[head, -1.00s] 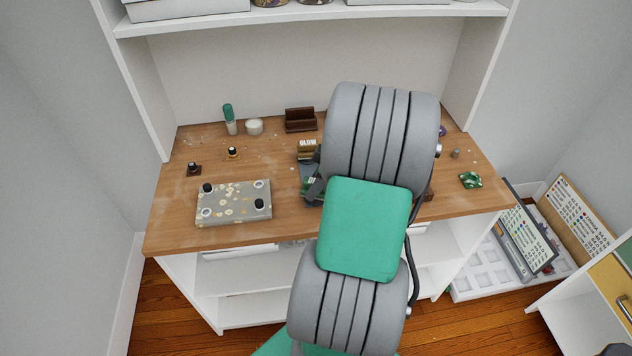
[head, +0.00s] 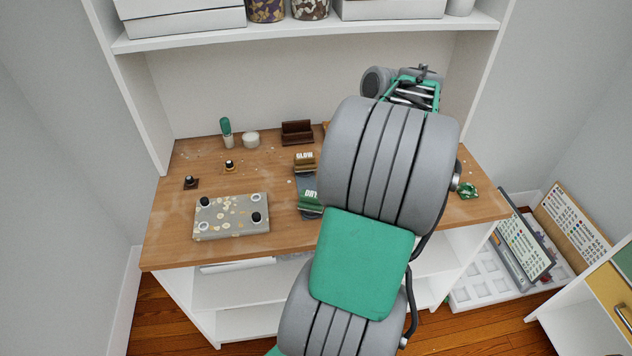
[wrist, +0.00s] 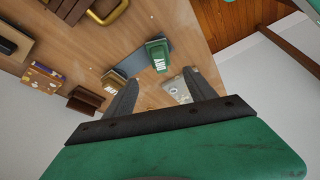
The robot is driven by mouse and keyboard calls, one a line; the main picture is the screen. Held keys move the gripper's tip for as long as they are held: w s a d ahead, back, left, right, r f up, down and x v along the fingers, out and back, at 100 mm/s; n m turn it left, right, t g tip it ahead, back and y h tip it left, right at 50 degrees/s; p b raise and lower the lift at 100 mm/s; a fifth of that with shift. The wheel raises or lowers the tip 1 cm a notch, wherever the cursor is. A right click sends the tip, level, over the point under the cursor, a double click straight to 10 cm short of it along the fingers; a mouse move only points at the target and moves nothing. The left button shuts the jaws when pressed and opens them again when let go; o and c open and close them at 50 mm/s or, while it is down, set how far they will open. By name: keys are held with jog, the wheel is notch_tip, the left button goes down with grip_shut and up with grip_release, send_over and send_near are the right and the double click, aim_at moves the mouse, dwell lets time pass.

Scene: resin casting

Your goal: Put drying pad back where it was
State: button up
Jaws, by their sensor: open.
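The drying pad, a green piece marked DRY (head: 310,200), rests on the front end of a dark grey strip (head: 307,182) on the wooden bench. It is partly beside my arm in the head view. In the wrist view the green DRY piece (wrist: 157,53) lies on the strip beyond my fingertips, apart from them. A similar brown piece marked GLOW (head: 304,163) sits at the strip's other end. My gripper (wrist: 160,77) is open, with nothing between its fingers.
A speckled grey slab (head: 232,216) with round dark and white inserts lies at the bench's left. A dark brown holder (head: 297,132), a white jar (head: 251,140) and a green-topped tool (head: 226,132) stand at the back. A green piece (head: 467,191) lies right.

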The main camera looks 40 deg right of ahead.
jog(key=w+a+m+g+h, duration=0.1)
jog(key=w+a+m, duration=0.1)
jog(key=a, duration=0.9)
jog(key=w+a+m+h, duration=0.1)
jog(key=w+a+m, duration=0.1)
jog(key=a, duration=1)
jog(key=s+a+f+m, duration=0.1)
jog(key=s+a+m, duration=0.1)
jog(key=s+a, duration=0.3)
jog(key=shift+s+a+f+m+h, duration=0.2)
jog(key=shift+a+f+m+h, duration=0.15)
jog(key=shift+a, duration=0.8)
